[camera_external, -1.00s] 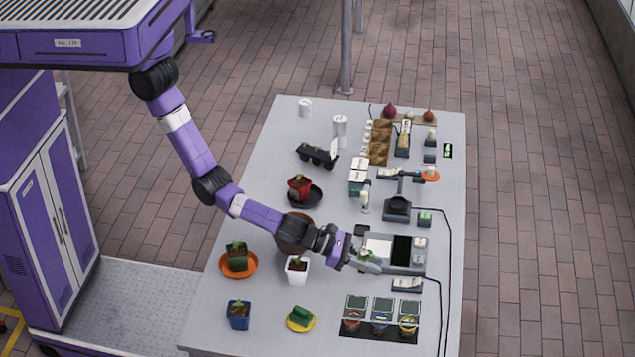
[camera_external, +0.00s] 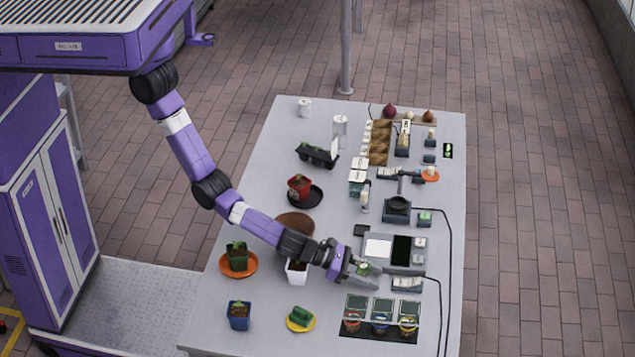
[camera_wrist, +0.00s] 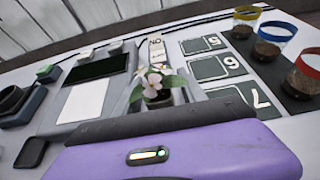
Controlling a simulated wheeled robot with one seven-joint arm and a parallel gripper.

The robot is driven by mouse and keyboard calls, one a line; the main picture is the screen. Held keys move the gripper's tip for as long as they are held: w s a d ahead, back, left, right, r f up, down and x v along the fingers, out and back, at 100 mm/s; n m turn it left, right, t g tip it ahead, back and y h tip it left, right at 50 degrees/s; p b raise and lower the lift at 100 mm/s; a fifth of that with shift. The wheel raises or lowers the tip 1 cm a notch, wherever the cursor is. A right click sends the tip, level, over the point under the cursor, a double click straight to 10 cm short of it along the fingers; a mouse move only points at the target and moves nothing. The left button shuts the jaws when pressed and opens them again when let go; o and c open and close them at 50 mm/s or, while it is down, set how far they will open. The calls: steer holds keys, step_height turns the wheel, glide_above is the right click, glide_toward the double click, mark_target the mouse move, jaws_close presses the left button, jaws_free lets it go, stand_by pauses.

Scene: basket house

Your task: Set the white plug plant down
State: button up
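The white plug plant (camera_wrist: 157,86) has pale flowers, green leaves and a dark soil plug. In the wrist view it sits between the two grey fingers of my gripper (camera_wrist: 163,97), which close on the plug from both sides. In the external view my gripper (camera_external: 366,270) is over the right part of the table, just in front of the grey console and left of a small label block (camera_external: 407,284). The plant is small there and partly hidden by the fingers. The plug's underside and any gap to the table cannot be made out.
The grey console (camera_external: 419,258) has a white pad and a dark panel. Cups with coloured rims (camera_external: 380,322) and numbered cards (camera_wrist: 212,67) stand near the front. A white pot (camera_external: 297,273) is below my forearm. A brown round dish (camera_external: 295,223) lies behind it.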

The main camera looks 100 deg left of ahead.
steer(key=shift+r, duration=0.2)
steer(key=p+v, duration=0.1)
steer(key=v, duration=0.3)
steer(key=shift+s+r, duration=0.1)
steer(key=shift+s, duration=0.15)
step_height(320, 180, up, 7)
steer(key=p, duration=0.1)
steer(key=shift+s, duration=0.25)
stand_by(0.3)
